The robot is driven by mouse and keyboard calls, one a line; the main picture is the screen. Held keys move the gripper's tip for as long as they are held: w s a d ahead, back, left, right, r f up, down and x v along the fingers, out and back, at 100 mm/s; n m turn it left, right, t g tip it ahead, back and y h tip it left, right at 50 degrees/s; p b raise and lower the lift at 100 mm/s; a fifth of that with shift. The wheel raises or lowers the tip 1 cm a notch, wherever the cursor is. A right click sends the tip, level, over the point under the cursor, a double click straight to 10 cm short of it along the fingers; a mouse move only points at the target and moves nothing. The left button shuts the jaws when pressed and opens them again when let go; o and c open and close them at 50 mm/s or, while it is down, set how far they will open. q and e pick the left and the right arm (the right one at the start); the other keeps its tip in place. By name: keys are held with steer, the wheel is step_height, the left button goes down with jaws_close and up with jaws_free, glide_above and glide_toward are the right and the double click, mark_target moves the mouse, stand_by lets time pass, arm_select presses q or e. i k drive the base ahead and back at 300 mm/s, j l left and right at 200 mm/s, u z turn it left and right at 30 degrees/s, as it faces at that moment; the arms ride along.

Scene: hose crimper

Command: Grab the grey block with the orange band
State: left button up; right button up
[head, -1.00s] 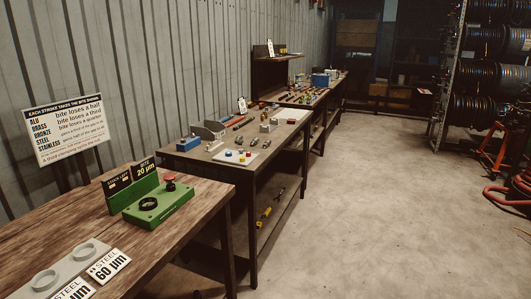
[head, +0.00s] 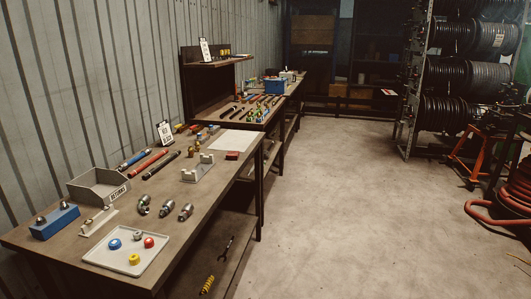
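I cannot make out a grey block with an orange band; the small items farther back are too small to tell apart. On the near bench (head: 165,188) stand a blue block (head: 55,222) with metal fittings on top, an open grey bin (head: 98,186) with a label, and a light grey bracket (head: 198,170). A small dark red block (head: 232,155) sits near the bench's right edge. Neither of my grippers is in view.
A white tray (head: 112,259) holds several coloured knobs. Metal fittings (head: 166,208) and coloured hoses (head: 148,162) lie behind it. A second bench with a shelf (head: 215,63) stands beyond. Hose reels (head: 455,75) and a red hose (head: 500,220) are at right. The concrete floor (head: 345,210) between is clear.

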mark_target(202, 138)
steer(key=i+u, duration=0.15)
steer(key=i, duration=0.3)
steer(key=i+l+u, duration=0.15)
steer(key=i, duration=0.25)
steer(key=i+l+u, duration=0.2)
steer(key=i, duration=0.25)
steer(key=i+l+u, duration=0.15)
steer(key=i, duration=0.25)
